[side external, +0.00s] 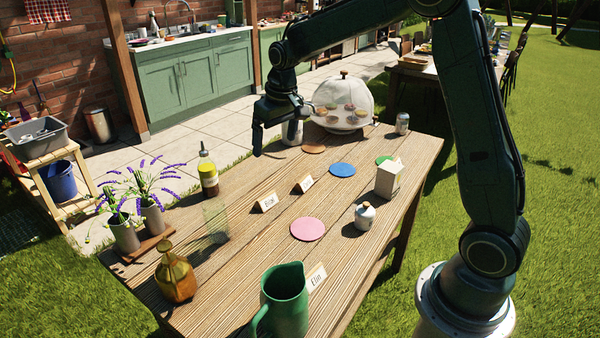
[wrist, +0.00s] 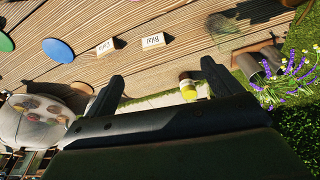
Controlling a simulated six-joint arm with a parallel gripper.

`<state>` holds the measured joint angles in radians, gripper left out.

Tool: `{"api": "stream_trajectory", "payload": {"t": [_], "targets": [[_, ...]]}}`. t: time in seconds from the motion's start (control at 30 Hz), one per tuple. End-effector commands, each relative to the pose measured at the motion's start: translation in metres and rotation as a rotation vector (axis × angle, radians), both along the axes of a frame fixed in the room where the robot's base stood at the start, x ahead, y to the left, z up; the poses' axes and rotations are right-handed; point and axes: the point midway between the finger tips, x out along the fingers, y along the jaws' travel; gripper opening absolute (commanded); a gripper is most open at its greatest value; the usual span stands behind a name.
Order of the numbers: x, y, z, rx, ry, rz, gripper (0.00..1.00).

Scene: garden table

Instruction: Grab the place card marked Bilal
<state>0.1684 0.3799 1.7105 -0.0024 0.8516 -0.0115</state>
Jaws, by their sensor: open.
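The place card marked Bilal (side external: 264,202) is a small white tented card with a wooden-coloured edge, standing on the table left of centre in the side view. In the wrist view the Bilal card (wrist: 153,40) is beyond the space between the fingers, its name readable. A second card (side external: 302,185) stands beside it, and in the wrist view this card (wrist: 106,47) seems to read Carlo. A card marked Elin (side external: 316,278) stands near the green jug. My gripper (side external: 277,132) is open and empty above the table's far side, away from the Bilal card; its fingers (wrist: 162,85) frame the wrist view.
A sauce bottle (side external: 208,175), a clear glass (side external: 215,220) and lavender pots (side external: 151,219) stand left of the cards. A pink disc (side external: 308,229), white pot (side external: 365,215), green jug (side external: 285,300) and amber bottle (side external: 175,277) stand nearer. A food dome (side external: 343,97) is behind.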

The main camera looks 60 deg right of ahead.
Motion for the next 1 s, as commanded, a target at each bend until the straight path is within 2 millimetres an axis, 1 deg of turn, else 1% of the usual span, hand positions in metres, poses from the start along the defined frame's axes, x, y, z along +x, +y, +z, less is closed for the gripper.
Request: {"api": "stream_trajectory", "payload": {"t": [0.03,0.2,0.3,0.4,0.53,0.83,1.0], "targets": [[0.009,-0.005,-0.013,0.002,0.014,-0.006,0.91],[0.034,-0.019,-0.049,0.008,0.044,-0.023,0.91],[0.044,-0.026,-0.067,0.012,0.060,-0.031,0.91],[0.052,-0.031,-0.081,0.013,0.070,-0.036,0.91],[0.056,-0.034,-0.090,0.015,0.076,-0.040,0.91],[0.057,-0.035,-0.096,0.015,0.079,-0.041,0.91],[0.059,-0.035,-0.109,0.016,0.079,-0.041,0.91]]}}
